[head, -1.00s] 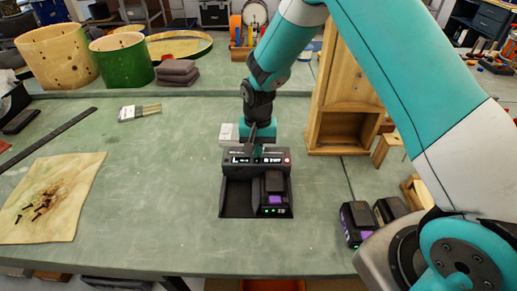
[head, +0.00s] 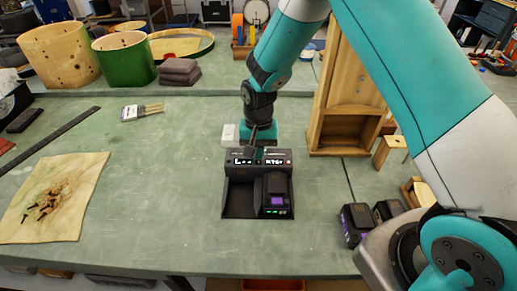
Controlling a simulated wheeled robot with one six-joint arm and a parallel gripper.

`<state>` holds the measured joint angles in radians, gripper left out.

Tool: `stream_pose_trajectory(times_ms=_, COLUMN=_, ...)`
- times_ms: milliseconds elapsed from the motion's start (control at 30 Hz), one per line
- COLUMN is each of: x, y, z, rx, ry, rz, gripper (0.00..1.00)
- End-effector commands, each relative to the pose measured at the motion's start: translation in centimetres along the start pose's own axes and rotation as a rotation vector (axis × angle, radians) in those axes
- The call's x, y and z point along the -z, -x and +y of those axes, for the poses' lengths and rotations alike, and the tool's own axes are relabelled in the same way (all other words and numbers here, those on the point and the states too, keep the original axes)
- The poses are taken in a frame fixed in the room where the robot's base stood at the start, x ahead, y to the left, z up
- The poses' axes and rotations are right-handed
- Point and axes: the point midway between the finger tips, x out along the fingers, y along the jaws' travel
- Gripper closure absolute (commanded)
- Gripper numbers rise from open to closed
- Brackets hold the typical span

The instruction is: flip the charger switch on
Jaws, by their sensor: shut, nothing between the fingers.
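The black charger (head: 237,198) sits on the green bench, with a lit strip of markings and a small red light along its upper front. A battery with a purple patch (head: 276,200) is seated in its right bay, showing small green lights; the left bay is empty. My gripper (head: 252,146) points down at the charger's top rear edge, shut and empty. I cannot tell whether it touches the charger. No switch can be made out; the gripper and wrist hide part of the charger's top.
Two loose batteries (head: 356,224) lie to the right, by my arm. A wooden cabinet (head: 340,150) stands at right behind. A brush (head: 143,111), a stained cloth (head: 70,205) and a dark metal strip (head: 52,138) lie at left. The bench between cloth and charger is clear.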

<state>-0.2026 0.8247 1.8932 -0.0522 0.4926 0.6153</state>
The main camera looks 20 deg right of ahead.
Motion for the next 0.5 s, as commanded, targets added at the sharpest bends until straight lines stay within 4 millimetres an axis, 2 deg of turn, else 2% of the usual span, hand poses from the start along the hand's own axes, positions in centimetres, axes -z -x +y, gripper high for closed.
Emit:
stream_pose_trajectory(times_ms=33, x=0.3, y=2.1, z=0.1, rx=0.005, ry=-0.006, rz=0.011, gripper=1.00)
stream_pose_trajectory(times_ms=100, x=0.6, y=4.0, z=0.3, rx=0.010, ry=-0.012, rz=0.022, gripper=1.00)
stream_pose_trajectory(times_ms=167, x=0.8, y=4.5, z=0.3, rx=0.013, ry=-0.012, rz=0.027, gripper=1.00)
stream_pose_trajectory(times_ms=300, x=0.7, y=7.8, z=0.2, rx=0.013, ry=-0.011, rz=0.029, gripper=1.00)
stream_pose_trajectory(times_ms=500, x=0.5, y=11.3, z=0.1, rx=0.012, ry=-0.009, rz=0.028, gripper=1.00)
